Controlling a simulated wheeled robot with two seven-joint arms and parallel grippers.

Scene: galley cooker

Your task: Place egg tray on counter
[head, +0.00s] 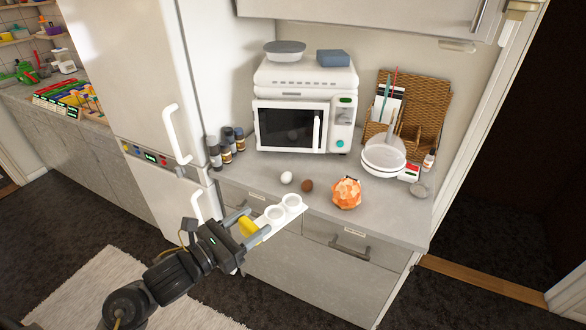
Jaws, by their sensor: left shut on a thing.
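My left gripper (251,227) is shut on a yellow part at the near end of the egg tray. The egg tray (292,201) is white with two round hollows that look empty. It points away from me and to the right, and overlaps the counter's front edge in the picture. I cannot tell whether it touches the counter. The grey counter (260,182) is behind it. A white egg (286,177) and a brown egg (307,186) lie on the counter just beyond the tray. My right gripper is not in view.
An orange faceted object (346,193) stands right of the eggs. A white microwave (292,127) is at the back, with several small bottles (227,147) on its left. A white scale-like device (384,156) and wicker rack (430,107) are at right. A fridge (135,85) stands left.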

